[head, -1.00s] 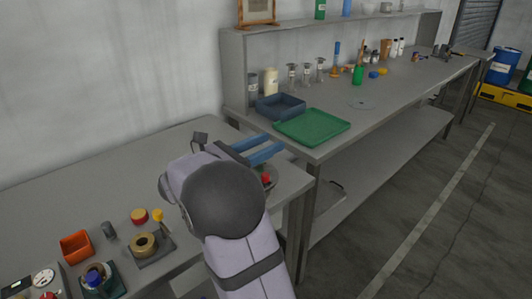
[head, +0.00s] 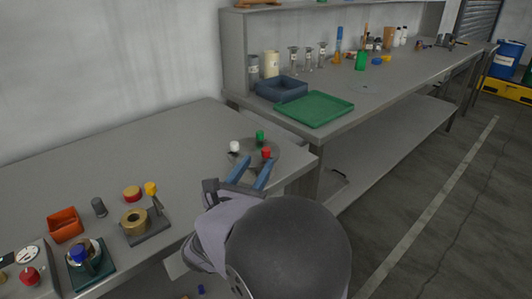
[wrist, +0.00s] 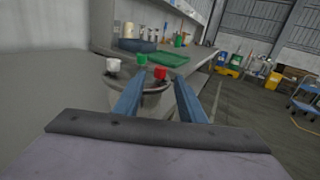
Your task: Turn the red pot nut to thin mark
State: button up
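The red nut (head: 266,152) sits on the near right part of a round grey pot lid (head: 238,146) at the bench's right end. A green nut (head: 260,136) and a white nut (head: 235,146) sit on the same lid. My gripper (head: 256,163) has two blue fingers, spread apart and empty, with tips close to the red nut. In the wrist view the red nut (wrist: 161,73) shows between and just beyond the fingertips (wrist: 158,82); contact cannot be told. The thin mark is too small to make out.
A green tray (head: 314,109) and a blue bin (head: 281,88) stand on the higher bench behind. The bench left of the lid is clear.

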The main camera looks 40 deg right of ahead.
aim_at(264, 154)
jog(key=shift+x, duration=3.7)
jog(key=shift+c, duration=0.6)
jog(key=shift+m, duration=0.3)
grip_shut()
